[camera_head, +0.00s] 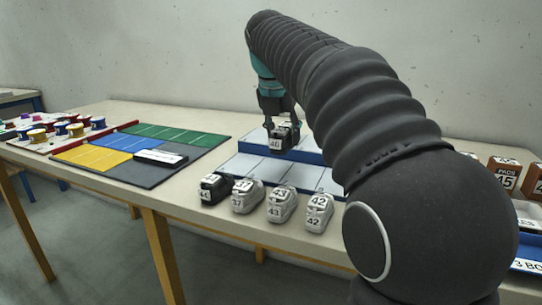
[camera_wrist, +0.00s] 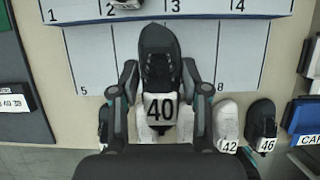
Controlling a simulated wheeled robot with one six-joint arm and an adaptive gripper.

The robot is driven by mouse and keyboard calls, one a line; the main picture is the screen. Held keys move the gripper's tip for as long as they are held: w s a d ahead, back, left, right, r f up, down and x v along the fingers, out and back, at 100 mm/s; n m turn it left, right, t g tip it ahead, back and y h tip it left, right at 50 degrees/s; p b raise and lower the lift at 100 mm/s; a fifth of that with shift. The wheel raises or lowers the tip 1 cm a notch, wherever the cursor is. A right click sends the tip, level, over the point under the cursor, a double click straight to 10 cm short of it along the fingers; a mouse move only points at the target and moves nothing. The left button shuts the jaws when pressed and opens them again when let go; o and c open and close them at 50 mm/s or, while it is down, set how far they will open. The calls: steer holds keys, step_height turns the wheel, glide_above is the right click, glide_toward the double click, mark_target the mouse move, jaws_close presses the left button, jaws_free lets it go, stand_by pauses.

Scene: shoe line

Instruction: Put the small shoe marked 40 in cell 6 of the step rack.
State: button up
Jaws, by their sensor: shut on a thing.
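The shoe marked 40 (camera_wrist: 160,105) has a dark upper and a white label end. My gripper (camera_wrist: 160,95) is shut on it, a finger on each side. In the head view the shoe (camera_head: 283,138) hangs below my gripper (camera_head: 279,118), apparently above the step rack (camera_head: 247,168). In the wrist view the rack (camera_wrist: 240,55) has cells 1 to 4 on its blue-edged upper step and 5 to 8 on the lower.
Several shoes stand in front of the rack, among them 43 (camera_head: 281,203), 42 (camera_head: 317,212) and 46 (camera_wrist: 262,120). A light thing (camera_wrist: 127,4) sits in cell 2. A coloured mat (camera_head: 146,151) lies left; labelled boxes (camera_head: 504,171) stand right, partly behind my arm.

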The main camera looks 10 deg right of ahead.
steer(key=shift+w+a+f, duration=0.95)
steer(key=shift+w+a, duration=0.1)
steer(key=shift+w, duration=0.15)
steer(key=shift+f+b, duration=0.45)
steer(key=shift+f, duration=1.6)
steer(key=shift+f, duration=0.1)
steer(key=o, duration=1.1)
steer(key=shift+o, duration=0.2)
steer(key=p+v, duration=0.1)
steer(key=v, duration=1.1)
steer(key=shift+p, duration=0.3)
